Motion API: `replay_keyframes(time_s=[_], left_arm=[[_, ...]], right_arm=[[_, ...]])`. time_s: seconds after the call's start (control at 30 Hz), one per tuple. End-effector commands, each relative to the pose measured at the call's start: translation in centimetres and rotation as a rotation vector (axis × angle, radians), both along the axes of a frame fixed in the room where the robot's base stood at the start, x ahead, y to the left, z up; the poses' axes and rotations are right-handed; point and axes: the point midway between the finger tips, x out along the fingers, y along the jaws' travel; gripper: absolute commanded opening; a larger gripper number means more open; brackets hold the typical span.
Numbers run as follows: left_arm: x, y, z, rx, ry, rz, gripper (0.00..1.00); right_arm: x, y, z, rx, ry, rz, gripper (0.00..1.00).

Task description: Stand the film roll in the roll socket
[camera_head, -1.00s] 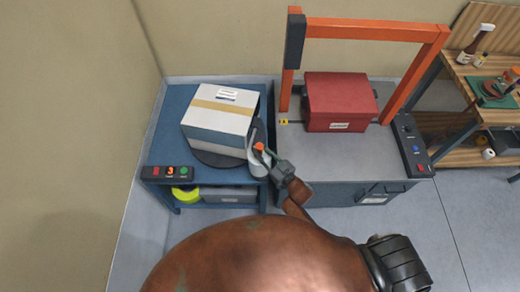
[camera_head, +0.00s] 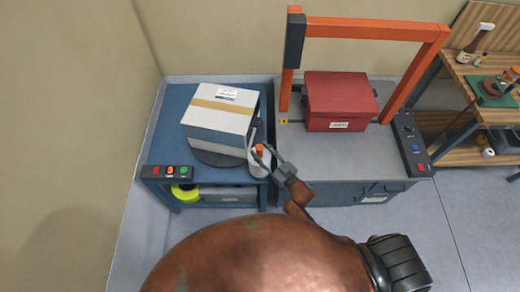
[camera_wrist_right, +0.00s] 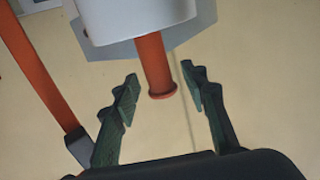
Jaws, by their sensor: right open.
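The film roll is a white cylinder (camera_head: 259,164) with an orange core poking out of its top. It looks upright at the front right corner of the blue table. In the right wrist view the white roll (camera_wrist_right: 135,18) and its orange core (camera_wrist_right: 155,65) are close ahead. A grey plate (camera_wrist_right: 200,32) shows around the roll there; I cannot tell if it is the roll socket. My right gripper (camera_head: 269,157) is open beside the core, and the wrist view shows its fingers (camera_wrist_right: 160,88) apart on either side of the core's end. My left gripper is out of view.
A white box (camera_head: 218,120) with tan tape sits on a dark turntable on the blue table (camera_head: 170,125), close left of the roll. Right of it stands a grey machine with an orange arch (camera_head: 370,29) and a red box (camera_head: 340,100). A wooden bench is far right.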

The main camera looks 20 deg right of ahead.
Motion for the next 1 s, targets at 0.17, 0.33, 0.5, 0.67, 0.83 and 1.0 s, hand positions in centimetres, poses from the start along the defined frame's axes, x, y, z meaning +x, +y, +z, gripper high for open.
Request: replay_keyframes(time_s=[0.17,0.33,0.5,0.67,0.83,1.0], left_arm=[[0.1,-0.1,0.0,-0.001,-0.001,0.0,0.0],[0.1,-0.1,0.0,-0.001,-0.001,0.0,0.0],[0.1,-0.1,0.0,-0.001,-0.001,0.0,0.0],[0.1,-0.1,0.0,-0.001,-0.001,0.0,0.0],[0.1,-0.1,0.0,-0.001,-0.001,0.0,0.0],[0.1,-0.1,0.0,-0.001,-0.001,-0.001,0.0]], right_arm=[[-3.4,-1.5,0.0,0.0,0.001,0.0,0.4],[-6.6,-2.9,0.1,0.0,0.0,0.0,0.4],[-8.8,-3.9,0.2,0.001,-0.003,0.001,0.4],[-9.7,-4.3,0.3,0.001,-0.004,0.001,0.4],[-9.8,-4.3,0.3,0.001,-0.005,0.001,0.4],[-9.7,-4.3,0.3,0.001,-0.005,0.001,0.4]])
